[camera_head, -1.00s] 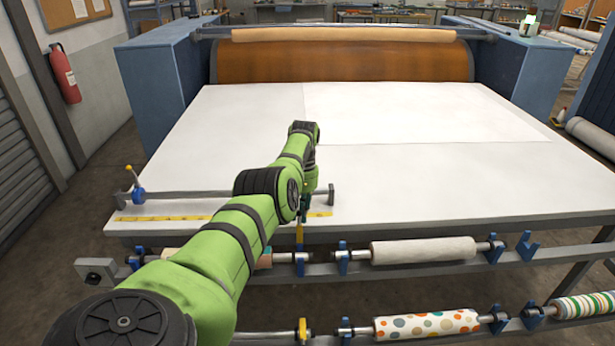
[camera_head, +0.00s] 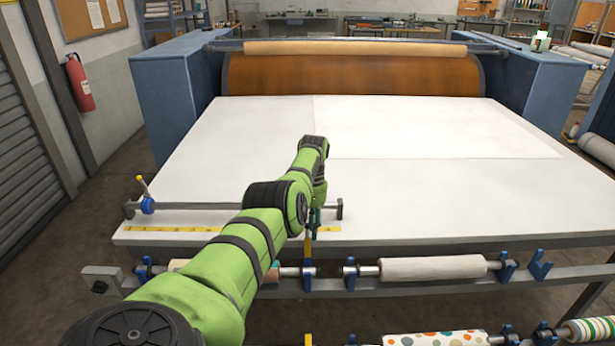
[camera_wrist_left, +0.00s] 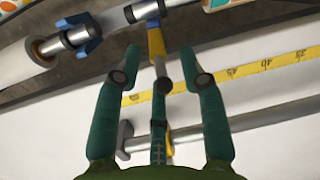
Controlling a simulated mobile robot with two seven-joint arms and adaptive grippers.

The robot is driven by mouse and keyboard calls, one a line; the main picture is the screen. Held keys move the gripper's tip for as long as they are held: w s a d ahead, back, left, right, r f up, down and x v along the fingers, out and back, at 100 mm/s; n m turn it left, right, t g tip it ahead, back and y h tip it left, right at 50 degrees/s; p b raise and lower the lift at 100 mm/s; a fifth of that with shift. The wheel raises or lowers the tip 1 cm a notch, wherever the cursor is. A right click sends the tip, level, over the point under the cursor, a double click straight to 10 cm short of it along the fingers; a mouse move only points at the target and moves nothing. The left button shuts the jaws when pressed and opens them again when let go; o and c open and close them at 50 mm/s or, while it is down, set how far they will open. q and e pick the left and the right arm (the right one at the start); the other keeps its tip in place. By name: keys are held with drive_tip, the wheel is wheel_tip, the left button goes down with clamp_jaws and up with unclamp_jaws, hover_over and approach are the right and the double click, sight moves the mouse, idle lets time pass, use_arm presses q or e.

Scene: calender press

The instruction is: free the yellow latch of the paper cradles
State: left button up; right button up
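The yellow latch (camera_head: 308,246) hangs at the front edge of the table, by the upper row of paper cradles. In the left wrist view the latch (camera_wrist_left: 156,42) is a yellow lever with a grey rounded end, seen between the fingers of my left gripper (camera_wrist_left: 162,64). The green fingers stand apart on either side of it, with visible gaps. I cannot tell how far it lies in depth. In the head view my left gripper (camera_head: 315,218) is just above the latch, partly hidden by its arm. Blue cradles (camera_head: 349,272) hold a cream roll (camera_head: 433,269). My right gripper is out of view.
A wide white table (camera_head: 430,195) with a paper sheet lies ahead, before the orange drum (camera_head: 350,75). A grey rail (camera_head: 200,206) and a yellow ruler (camera_head: 165,229) lie near its front left. A lower row bears a dotted roll (camera_head: 435,339). The table's middle is clear.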

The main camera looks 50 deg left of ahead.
use_arm(q)
wheel_tip(320, 180, up, 9)
drive_tip(key=shift+r, duration=0.2)
drive_tip(key=shift+o, duration=0.2)
drive_tip(key=shift+s, duration=0.1)
